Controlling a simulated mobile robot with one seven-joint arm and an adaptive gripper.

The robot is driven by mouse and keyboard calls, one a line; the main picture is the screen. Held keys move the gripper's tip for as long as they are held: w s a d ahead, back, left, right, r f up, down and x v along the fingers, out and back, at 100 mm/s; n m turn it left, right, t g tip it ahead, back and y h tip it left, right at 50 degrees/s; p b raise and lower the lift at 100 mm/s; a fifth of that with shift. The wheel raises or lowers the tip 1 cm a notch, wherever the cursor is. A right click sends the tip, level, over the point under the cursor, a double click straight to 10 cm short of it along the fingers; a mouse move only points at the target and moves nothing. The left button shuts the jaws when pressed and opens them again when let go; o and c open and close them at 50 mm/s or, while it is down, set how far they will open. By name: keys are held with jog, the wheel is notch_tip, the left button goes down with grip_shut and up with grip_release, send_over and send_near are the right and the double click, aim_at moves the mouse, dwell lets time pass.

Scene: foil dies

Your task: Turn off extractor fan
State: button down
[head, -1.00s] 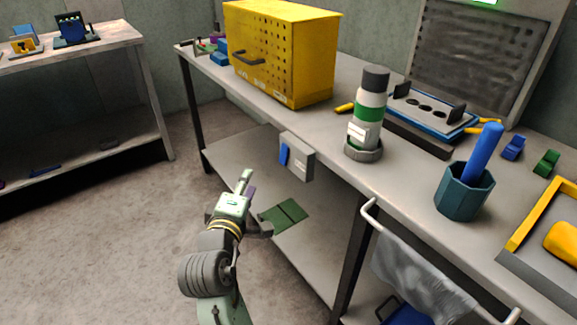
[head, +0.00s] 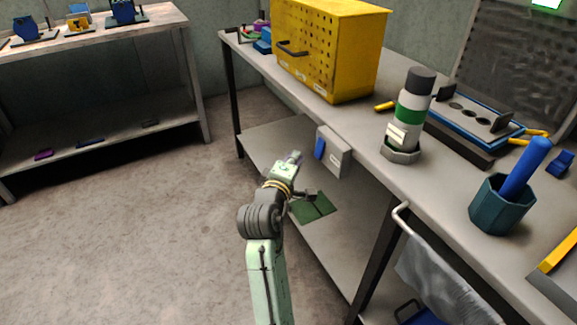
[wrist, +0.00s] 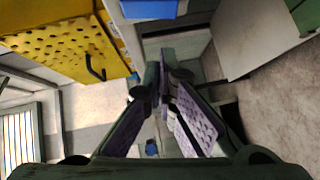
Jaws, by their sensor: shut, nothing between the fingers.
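A grey switch box (head: 334,158) with a blue paddle (head: 320,147) is fixed to the bench's front edge, below the yellow cabinet. A blue part, apparently this paddle, shows at the top of the wrist view (wrist: 150,8). My gripper (head: 296,157) is shut and empty, to the left of the paddle in the head view, with a visible gap between them. Its purple-padded fingers meet in the wrist view (wrist: 164,85). A dark perforated panel (head: 520,60) stands at the back right, with a lit green sign above; I cannot tell whether it is the fan.
The yellow cabinet (head: 325,55) stands on the workbench (head: 365,130). A green-and-white bottle (head: 412,108) and a teal cup (head: 495,210) stand near the front edge. A towel rail (head: 402,215) sticks out below. The floor at left is clear, before another bench (head: 95,45).

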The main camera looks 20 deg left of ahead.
aim_at(320, 148)
jog(key=w+d, duration=0.1)
jog(key=w, duration=0.1)
jog(key=w+d+f+p, duration=0.1)
jog(key=shift+w+d, duration=0.2)
jog(key=shift+w, duration=0.15)
jog(key=shift+w+d+f+n+t+b, duration=0.2)
jog(key=shift+w+f+n+t+b, duration=0.1)
jog(key=shift+n+t+b, duration=0.35)
